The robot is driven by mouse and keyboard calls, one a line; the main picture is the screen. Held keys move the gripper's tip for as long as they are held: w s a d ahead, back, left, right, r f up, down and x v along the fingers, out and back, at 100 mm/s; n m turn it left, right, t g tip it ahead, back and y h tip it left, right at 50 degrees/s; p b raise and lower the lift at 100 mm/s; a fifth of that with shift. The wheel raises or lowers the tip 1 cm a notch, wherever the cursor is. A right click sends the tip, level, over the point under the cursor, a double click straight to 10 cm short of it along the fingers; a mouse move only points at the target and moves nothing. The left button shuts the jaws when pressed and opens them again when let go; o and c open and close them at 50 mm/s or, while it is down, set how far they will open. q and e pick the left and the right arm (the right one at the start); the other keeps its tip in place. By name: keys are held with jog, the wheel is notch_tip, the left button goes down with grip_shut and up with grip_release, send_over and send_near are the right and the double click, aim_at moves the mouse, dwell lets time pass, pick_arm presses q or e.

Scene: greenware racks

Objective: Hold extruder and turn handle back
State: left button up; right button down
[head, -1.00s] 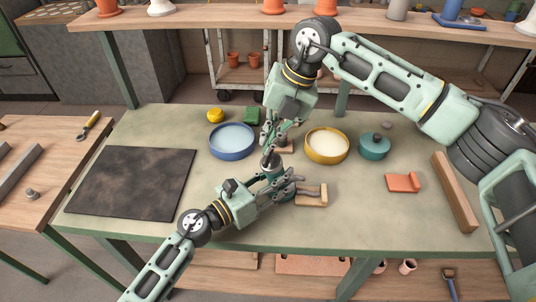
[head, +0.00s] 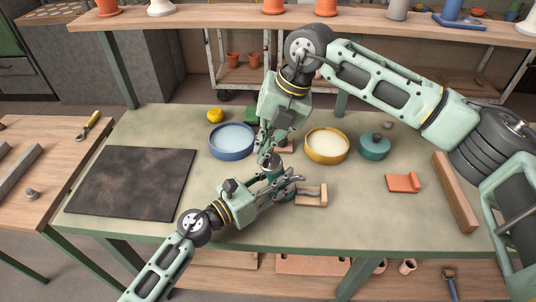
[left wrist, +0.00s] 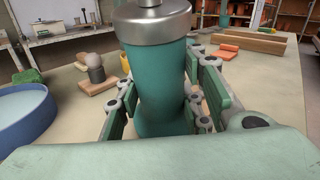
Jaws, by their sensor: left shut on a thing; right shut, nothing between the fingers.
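The extruder is a teal cylinder (head: 271,174) with a metal collar on top, standing upright on the table. My left gripper (head: 290,187) is shut around its body. In the left wrist view the teal body (left wrist: 162,90) and metal collar (left wrist: 152,22) fill the middle, with green finger pads on both sides. My right gripper (head: 264,156) is shut and empty, pointing down close beside the extruder's top. The handle is too small and too covered by the fingers to make out, and I cannot tell whether the right fingers touch it.
A blue basin (head: 232,141) and a yellow basin (head: 327,146) stand behind, with a teal lidded pot (head: 374,146) to the right. A wooden block (head: 314,196) lies beside my left fingers.

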jog(key=shift+w, duration=0.25)
dwell(0.6)
jog(key=shift+r, duration=0.2)
jog(key=shift+r, duration=2.85)
jog(key=w+d+r, duration=0.2)
jog(key=d, duration=0.2)
jog(key=shift+a+f, duration=0.15)
jog(key=shift+f, duration=1.6)
jog(key=shift+a+f, duration=0.1)
jog(key=shift+f, duration=1.65)
jog(key=shift+w+a+f, duration=0.1)
jog(key=shift+a, duration=0.4)
